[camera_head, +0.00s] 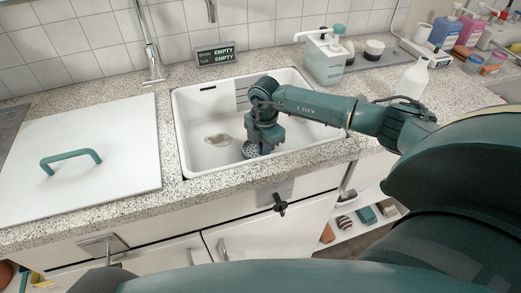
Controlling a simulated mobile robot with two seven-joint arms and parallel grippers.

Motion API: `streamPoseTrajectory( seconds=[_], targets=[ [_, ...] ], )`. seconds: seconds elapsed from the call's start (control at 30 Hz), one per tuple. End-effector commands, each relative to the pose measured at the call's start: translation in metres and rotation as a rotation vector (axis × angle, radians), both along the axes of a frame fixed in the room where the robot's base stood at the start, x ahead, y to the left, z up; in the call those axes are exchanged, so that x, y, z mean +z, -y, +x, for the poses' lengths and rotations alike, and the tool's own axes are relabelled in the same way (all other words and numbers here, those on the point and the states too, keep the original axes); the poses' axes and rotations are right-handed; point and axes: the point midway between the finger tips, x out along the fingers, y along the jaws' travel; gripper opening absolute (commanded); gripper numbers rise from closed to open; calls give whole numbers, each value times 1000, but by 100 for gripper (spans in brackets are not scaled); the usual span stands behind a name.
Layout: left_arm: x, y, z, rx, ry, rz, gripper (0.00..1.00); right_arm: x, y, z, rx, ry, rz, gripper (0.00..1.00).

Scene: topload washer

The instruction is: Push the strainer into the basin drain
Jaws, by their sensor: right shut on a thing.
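The white basin (198,166) is set into the speckled counter. Its drain (219,140) shows as a greyish round patch on the basin floor. My right gripper (262,148) reaches down into the basin, to the right of the drain. It is shut on the strainer (250,150), a dark round piece with small holes, partly hidden by the gripper. The strainer is apart from the drain. I cannot tell whether it touches the basin floor. My left gripper is not in view.
A white lid with a teal handle (71,156) lies on the counter at the left. A faucet (152,55) and a small sign (215,53) stand behind the basin. A soap dispenser (325,60) and a white bottle (413,79) stand at the right. A black knob (280,204) sticks out below the counter.

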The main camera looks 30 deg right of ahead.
Motion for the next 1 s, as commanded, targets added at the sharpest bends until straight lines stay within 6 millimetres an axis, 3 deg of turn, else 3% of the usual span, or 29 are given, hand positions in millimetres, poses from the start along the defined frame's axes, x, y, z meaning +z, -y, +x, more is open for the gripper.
streamPoseTrajectory(
  seconds=[0.47,0.73,1.0],
  targets=[
    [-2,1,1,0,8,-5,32,84,0,1,-2,5,1,0],
    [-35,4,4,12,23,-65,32,78,-8,2,-182,5,2,0],
    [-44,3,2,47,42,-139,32,77,-14,2,-373,4,1,0]
  ],
)
